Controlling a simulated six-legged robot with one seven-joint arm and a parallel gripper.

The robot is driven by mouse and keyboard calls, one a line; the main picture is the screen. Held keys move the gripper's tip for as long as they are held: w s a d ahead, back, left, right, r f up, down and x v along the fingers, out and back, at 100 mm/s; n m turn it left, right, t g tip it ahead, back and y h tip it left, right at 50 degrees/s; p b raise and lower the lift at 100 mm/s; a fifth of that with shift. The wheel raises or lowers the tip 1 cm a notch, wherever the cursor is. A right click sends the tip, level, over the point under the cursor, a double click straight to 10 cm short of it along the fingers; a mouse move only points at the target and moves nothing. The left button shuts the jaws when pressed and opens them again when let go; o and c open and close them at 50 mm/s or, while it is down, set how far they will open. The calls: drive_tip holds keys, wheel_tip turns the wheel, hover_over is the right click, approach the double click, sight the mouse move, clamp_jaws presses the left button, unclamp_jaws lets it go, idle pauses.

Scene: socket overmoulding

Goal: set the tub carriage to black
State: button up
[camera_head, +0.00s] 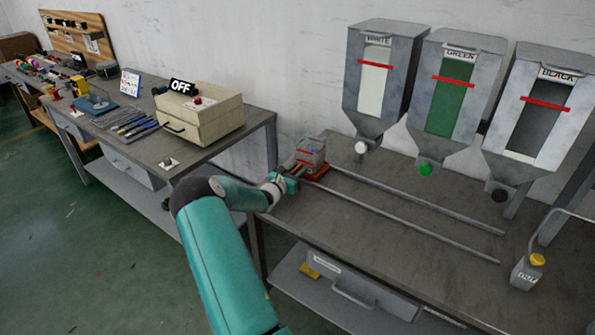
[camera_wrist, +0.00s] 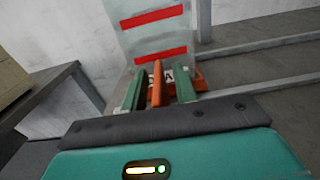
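The tub carriage is an orange-red base (camera_head: 317,173) at the left end of two rails, left of the white hopper's outlet. A clear tub (camera_head: 311,153) with red bands stands on it; the tub also shows in the wrist view (camera_wrist: 153,32). My gripper (camera_head: 291,177) is at the carriage's near left side. In the wrist view my gripper (camera_wrist: 158,92) has its two green fingers apart, with the carriage's upright orange handle (camera_wrist: 157,82) between them. Narrow gaps show on both sides of the handle. The black hopper (camera_head: 541,105) stands at the far right.
The white hopper (camera_head: 379,80) and green hopper (camera_head: 452,95) stand left of the black one. The rails (camera_head: 420,200) run clear to the right. A beige box (camera_head: 199,115) marked OFF sits on the left bench.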

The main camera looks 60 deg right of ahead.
drive_tip(key=shift+d, duration=0.15)
clamp_jaws()
drive_tip(key=shift+s, duration=0.15)
